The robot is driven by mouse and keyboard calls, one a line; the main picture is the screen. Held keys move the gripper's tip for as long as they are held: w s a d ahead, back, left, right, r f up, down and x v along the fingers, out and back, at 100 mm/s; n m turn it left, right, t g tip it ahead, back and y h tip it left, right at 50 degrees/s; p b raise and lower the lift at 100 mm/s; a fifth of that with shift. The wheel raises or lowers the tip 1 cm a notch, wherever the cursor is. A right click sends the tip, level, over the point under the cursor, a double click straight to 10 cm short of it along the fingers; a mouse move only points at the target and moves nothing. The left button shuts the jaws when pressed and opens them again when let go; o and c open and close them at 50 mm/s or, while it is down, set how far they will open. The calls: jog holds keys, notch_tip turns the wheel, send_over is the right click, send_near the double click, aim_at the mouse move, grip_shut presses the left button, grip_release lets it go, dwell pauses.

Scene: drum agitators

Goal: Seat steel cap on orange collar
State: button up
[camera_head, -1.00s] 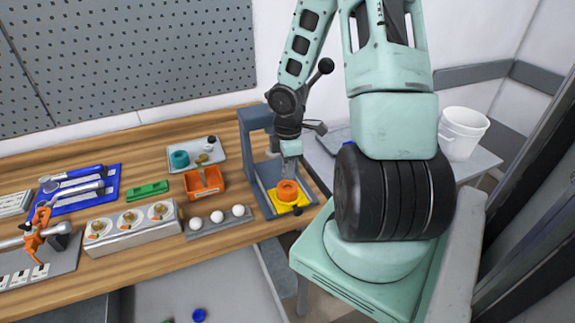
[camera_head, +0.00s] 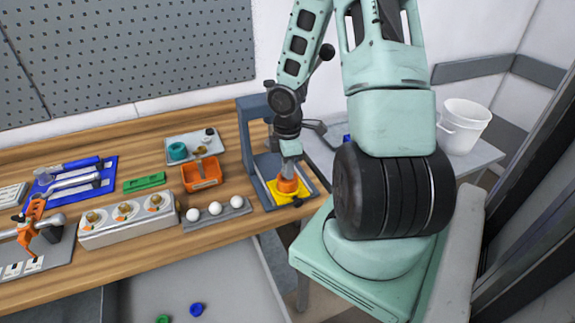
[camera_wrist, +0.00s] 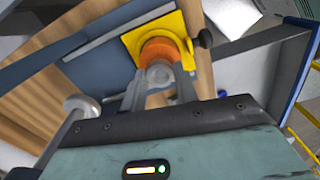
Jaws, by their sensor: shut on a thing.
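The orange collar (camera_head: 288,185) stands on a yellow plate (camera_head: 283,195) inside a grey-blue press-like frame (camera_head: 255,150). It also shows in the wrist view (camera_wrist: 163,50), beyond my fingers. My gripper (camera_head: 289,166) points down right over the collar. In the wrist view my gripper (camera_wrist: 160,88) is shut on a round grey metal piece, the steel cap (camera_wrist: 159,73), held between the fingertips. The cap overlaps the near side of the collar in that view. I cannot tell whether the cap touches the collar.
A dark knob (camera_wrist: 205,39) sticks out beside the yellow plate. The frame's upright stands left of my gripper. White balls (camera_head: 214,208) on a grey strip, an orange bin (camera_head: 202,174) and a grey tray (camera_head: 190,146) lie further left on the wooden bench.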

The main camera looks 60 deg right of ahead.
jog(key=shift+f, duration=0.1)
jog(key=shift+f+b, duration=0.4)
jog(key=shift+f, duration=0.2)
dwell(0.6)
jog(key=o, duration=1.1)
jog(key=shift+c, duration=0.2)
notch_tip(320, 180, up, 17)
jog(key=p, duration=0.5)
jog(key=shift+r, duration=0.2)
